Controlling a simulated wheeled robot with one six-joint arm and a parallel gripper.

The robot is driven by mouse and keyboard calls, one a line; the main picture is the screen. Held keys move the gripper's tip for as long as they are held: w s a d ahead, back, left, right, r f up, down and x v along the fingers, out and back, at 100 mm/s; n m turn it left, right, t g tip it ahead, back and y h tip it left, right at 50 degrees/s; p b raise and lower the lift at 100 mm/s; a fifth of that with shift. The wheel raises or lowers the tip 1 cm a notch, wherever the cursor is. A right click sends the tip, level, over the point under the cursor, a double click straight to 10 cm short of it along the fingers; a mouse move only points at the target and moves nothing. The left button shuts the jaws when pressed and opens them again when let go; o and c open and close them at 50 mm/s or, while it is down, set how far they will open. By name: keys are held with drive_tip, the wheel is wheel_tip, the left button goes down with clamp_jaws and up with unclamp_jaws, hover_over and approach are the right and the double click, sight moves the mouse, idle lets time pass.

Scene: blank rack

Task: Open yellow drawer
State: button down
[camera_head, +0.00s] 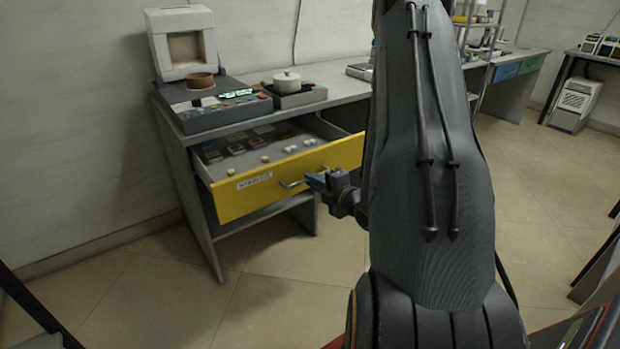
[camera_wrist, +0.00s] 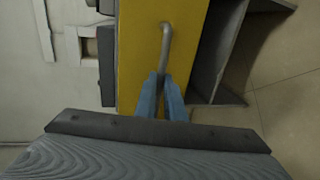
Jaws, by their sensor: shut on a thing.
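The yellow drawer (camera_head: 236,197) is pulled out from the grey desk, and its inside shows several small items. A pale bar handle (camera_head: 291,184) is on its front, and a white label is to the left of the handle. My gripper (camera_head: 312,179) is at the right part of the handle. In the wrist view the yellow front (camera_wrist: 137,60) fills the middle, and the blue fingers of my gripper (camera_wrist: 161,78) are closed around one end of the metal handle (camera_wrist: 165,42). The right part of the drawer front is hidden behind my arm in the head view.
On the desk (camera_head: 340,82) stand a grey device with a brown bowl (camera_head: 201,80) and a white lidded pot (camera_head: 286,81) on a small base. Tiled floor (camera_head: 165,290) is clear in front of the drawer. Another desk with blue and green drawers (camera_head: 506,71) is at the back right.

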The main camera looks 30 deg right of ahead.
drive_tip(key=c, duration=1.9)
unclamp_jaws()
drive_tip(key=shift+o, duration=0.2)
drive_tip(key=v, duration=0.7)
drive_tip(key=shift+s, duration=0.4)
drive_tip(key=shift+r, duration=0.1)
